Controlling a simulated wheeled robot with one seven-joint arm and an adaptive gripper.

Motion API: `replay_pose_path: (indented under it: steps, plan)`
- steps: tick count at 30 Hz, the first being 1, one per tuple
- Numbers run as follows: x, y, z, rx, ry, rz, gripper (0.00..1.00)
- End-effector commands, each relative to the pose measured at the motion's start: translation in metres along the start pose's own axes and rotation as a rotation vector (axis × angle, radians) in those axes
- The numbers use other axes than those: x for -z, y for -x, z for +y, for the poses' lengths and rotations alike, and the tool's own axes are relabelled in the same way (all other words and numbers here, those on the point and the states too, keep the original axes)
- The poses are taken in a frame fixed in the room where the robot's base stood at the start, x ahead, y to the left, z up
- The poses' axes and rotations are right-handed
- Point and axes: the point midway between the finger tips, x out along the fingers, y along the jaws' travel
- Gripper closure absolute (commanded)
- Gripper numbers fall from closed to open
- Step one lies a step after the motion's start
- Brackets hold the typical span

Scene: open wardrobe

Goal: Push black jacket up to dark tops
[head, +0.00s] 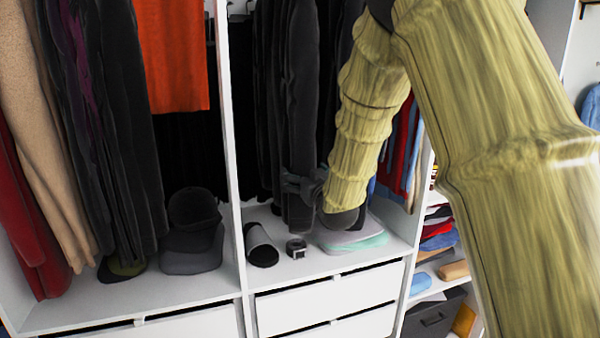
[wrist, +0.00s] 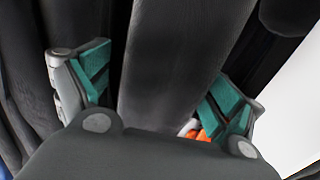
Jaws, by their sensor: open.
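The black jacket (head: 301,90) hangs in the middle bay, its long dark sleeve or front reaching down to my gripper. The dark tops (head: 267,90) hang just to its left, close to the divider; where one garment ends and another starts is hard to tell. My gripper (head: 301,184) is at the lower part of the jacket. In the wrist view my gripper (wrist: 158,92) is open, with one teal-padded finger on each side of a hanging dark grey cloth (wrist: 175,60), which looks like the jacket. Whether the pads touch it I cannot tell. My arm hides part of the bay's right side.
A white divider (head: 231,150) stands left of the dark tops. Red and blue garments (head: 400,150) hang at the right. An orange garment (head: 172,55) hangs in the left bay.

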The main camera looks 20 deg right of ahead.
Motion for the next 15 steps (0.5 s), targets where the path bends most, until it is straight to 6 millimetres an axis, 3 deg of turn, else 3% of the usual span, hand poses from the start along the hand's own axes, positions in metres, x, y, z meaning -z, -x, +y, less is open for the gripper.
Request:
replay_pose_path:
  steps: [9,15]
  plan:
    - [0.000,0.057,0.000,0.000,-0.001,0.000,0.06]
    - [0.000,0.077,0.001,0.000,-0.001,0.000,0.06]
